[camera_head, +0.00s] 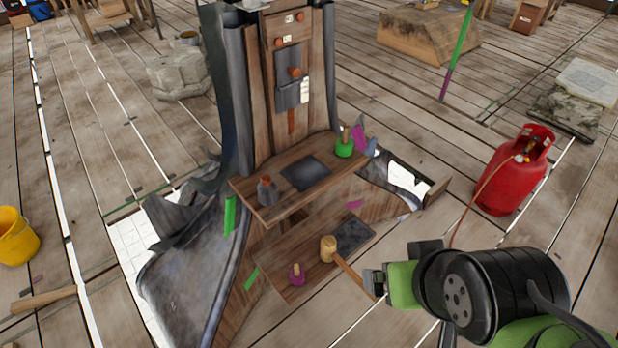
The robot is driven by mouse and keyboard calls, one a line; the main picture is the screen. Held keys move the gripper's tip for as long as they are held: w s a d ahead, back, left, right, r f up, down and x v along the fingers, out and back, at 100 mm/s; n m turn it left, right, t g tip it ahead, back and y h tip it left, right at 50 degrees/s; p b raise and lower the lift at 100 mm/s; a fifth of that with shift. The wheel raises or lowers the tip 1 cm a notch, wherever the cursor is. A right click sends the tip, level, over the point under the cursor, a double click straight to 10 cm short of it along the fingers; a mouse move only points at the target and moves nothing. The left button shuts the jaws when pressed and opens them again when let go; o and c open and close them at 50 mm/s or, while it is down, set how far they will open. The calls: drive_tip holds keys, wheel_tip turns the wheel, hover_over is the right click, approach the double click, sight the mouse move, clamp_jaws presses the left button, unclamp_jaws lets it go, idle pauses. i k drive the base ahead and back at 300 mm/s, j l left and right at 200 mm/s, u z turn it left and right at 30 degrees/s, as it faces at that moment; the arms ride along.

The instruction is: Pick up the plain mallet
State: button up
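The plain mallet (328,249) has a pale wooden head and a brown handle. Its head is over the lower wooden shelf of the spire stand, and its handle slants down to the right past the shelf edge. My gripper (375,283) comes in from the right, with its dark fingers at the far end of the handle. The fingers overlap the handle in this view. Whether they are closed around it or only beside it is too small to tell.
A purple knobbed piece (297,276) stands on the lower shelf (290,246) near the mallet. A green pot-like piece (344,149) and a grey one (267,192) stand on the upper shelf. A red gas cylinder (512,172) stands right. A yellow bucket (16,240) is left.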

sight(328, 242)
drive_tip(key=i+l+u, duration=0.1)
drive_tip(key=u, duration=0.35)
drive_tip(key=i+l+u, duration=0.1)
drive_tip(key=u, duration=0.35)
drive_tip(key=i+l+u, duration=0.1)
drive_tip(key=u, duration=0.35)
drive_tip(key=l+u, duration=0.3)
drive_tip(key=u, duration=0.15)
drive_tip(key=l+u, duration=0.2)
drive_tip(key=u, duration=0.2)
